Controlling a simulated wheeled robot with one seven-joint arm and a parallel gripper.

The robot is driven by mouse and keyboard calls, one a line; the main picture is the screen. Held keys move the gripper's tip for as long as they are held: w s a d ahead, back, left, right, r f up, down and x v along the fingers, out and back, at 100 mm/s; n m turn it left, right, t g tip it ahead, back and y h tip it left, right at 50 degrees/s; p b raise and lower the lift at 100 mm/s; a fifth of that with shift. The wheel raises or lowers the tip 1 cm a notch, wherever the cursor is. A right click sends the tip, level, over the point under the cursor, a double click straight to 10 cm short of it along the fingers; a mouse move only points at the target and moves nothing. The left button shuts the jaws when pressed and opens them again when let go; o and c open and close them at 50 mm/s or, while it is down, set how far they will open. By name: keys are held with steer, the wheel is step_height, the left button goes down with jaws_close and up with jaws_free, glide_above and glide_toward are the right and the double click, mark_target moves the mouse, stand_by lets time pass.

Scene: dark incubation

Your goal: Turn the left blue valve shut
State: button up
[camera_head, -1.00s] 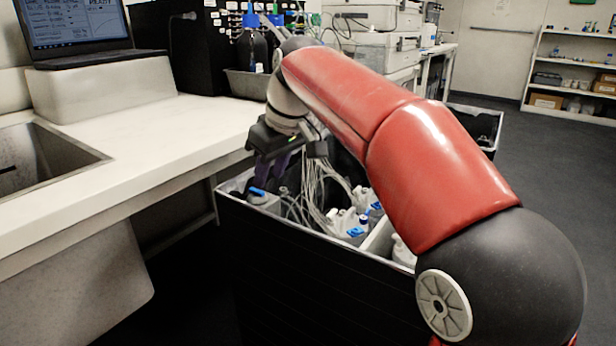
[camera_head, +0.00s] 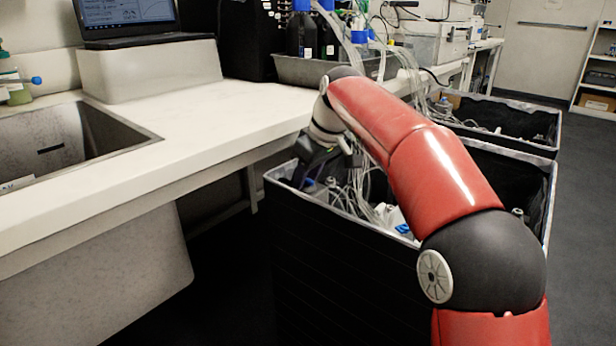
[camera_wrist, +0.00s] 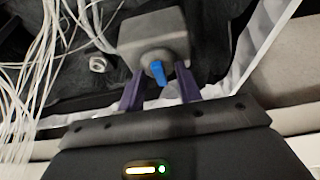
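The left blue valve (camera_wrist: 158,72) shows in the wrist view as a small blue handle on a round grey stem, on the front of a grey block (camera_wrist: 155,35). My gripper (camera_wrist: 160,88) has its two purple fingers apart, one on each side below the handle. I see a gap between each finger and the handle; contact is not visible. In the head view my gripper (camera_head: 312,170) points down inside the left end of a black bin (camera_head: 330,235), where the block is mostly hidden. Another blue valve (camera_head: 402,228) sits farther right in the bin.
Thin pale tubes (camera_wrist: 40,60) hang left of the block in the wrist view. A white counter (camera_head: 220,125) with a sink (camera_head: 90,135) runs beside the bin. A second black bin (camera_head: 500,120) stands behind. Dark floor is free at right.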

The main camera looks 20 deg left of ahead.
steer(key=shift+c, duration=0.3)
jaws_close()
